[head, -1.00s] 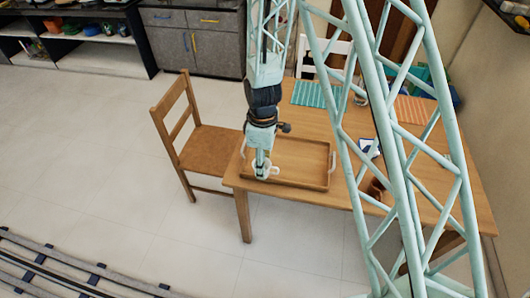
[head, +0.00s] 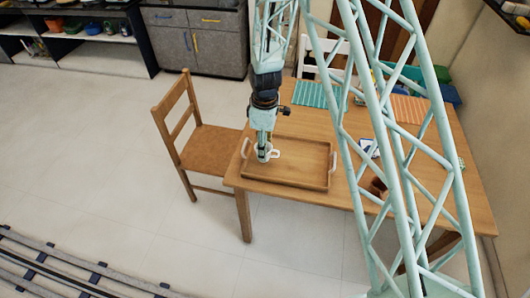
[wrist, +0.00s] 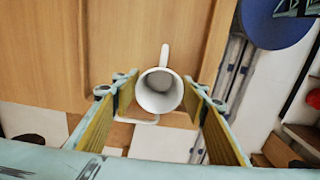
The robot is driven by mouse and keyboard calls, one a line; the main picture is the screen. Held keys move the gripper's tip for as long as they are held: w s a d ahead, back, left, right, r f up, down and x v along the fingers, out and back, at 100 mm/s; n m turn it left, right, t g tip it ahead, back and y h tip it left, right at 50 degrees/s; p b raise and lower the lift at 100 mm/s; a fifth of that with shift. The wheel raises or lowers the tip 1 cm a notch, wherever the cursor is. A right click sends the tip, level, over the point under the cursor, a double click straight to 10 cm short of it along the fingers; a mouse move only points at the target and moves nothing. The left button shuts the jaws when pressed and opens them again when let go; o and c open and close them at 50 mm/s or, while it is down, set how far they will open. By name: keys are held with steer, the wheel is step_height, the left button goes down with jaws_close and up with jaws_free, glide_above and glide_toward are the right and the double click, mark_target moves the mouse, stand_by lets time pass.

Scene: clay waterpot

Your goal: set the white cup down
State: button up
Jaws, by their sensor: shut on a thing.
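The white cup (head: 264,153) is held by my gripper (head: 263,148) over the left part of the brown wooden tray (head: 290,185) in the head view. Its handle points right there. In the wrist view the cup (wrist: 160,92) stands between the two fingers of my gripper (wrist: 158,86), its open mouth facing the camera and its handle pointing up the picture. The fingers are closed about its sides. I cannot tell whether its base touches the tray floor. The tray has white handles at its left and right ends. The rest of its floor is bare.
The tray lies at the left front of the wooden table (head: 312,125). A wooden chair (head: 205,147) stands left of it. Behind are a teal striped mat (head: 308,94) and an orange one (head: 408,108). A brown pot (head: 378,187) stands right of the tray, partly behind my frame.

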steer(key=shift+w, duration=0.1)
steer(key=shift+w, duration=0.25)
steer(key=shift+w+f, duration=0.1)
steer(key=shift+f, duration=1.65)
steer(key=shift+f, duration=0.2)
steer(key=o, duration=0.9)
steer(key=shift+r, duration=0.2)
